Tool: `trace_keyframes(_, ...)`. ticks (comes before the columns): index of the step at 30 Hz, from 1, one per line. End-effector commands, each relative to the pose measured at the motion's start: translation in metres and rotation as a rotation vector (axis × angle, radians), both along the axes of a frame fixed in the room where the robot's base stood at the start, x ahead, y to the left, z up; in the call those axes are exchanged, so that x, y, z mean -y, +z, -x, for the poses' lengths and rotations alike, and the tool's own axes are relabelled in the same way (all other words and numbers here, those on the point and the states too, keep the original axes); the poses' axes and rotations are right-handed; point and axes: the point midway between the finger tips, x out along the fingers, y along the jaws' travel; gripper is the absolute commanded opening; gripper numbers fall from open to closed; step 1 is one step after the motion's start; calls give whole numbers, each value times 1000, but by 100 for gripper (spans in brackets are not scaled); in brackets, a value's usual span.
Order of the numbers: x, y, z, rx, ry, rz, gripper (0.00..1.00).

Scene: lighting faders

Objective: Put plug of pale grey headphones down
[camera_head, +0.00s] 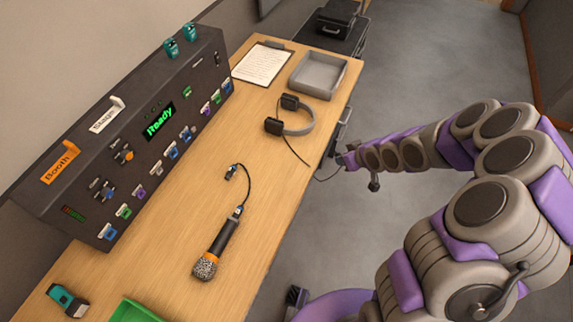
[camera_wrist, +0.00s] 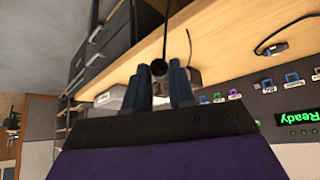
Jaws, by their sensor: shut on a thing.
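The pale grey headphones (camera_head: 299,129) with black ear pads lie on the wooden desk near its right edge. Their thin dark cable runs over the desk edge, dips and rises to my gripper (camera_head: 345,160). My gripper is beyond the desk's right edge, over the floor side, apart from the desk top. In the wrist view my gripper (camera_wrist: 171,84) has its blue-grey fingers close together, shut on the plug. A dark cable (camera_wrist: 165,33) leads away from between the fingertips there. The plug itself is mostly hidden by the fingers.
A grey tray (camera_head: 318,91) and a clipboard (camera_head: 262,64) lie at the desk's far end. The microphone (camera_head: 218,247) with its short cable lies mid-desk. The fader console (camera_head: 120,150) stands along the left. Bare desk top (camera_head: 262,185) lies between microphone and headphones.

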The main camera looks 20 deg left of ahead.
Motion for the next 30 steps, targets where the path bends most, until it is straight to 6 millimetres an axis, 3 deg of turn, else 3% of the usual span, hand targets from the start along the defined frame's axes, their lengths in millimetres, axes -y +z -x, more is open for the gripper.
trace_keyframes(30,-41,-20,41,-2,230,3,0)
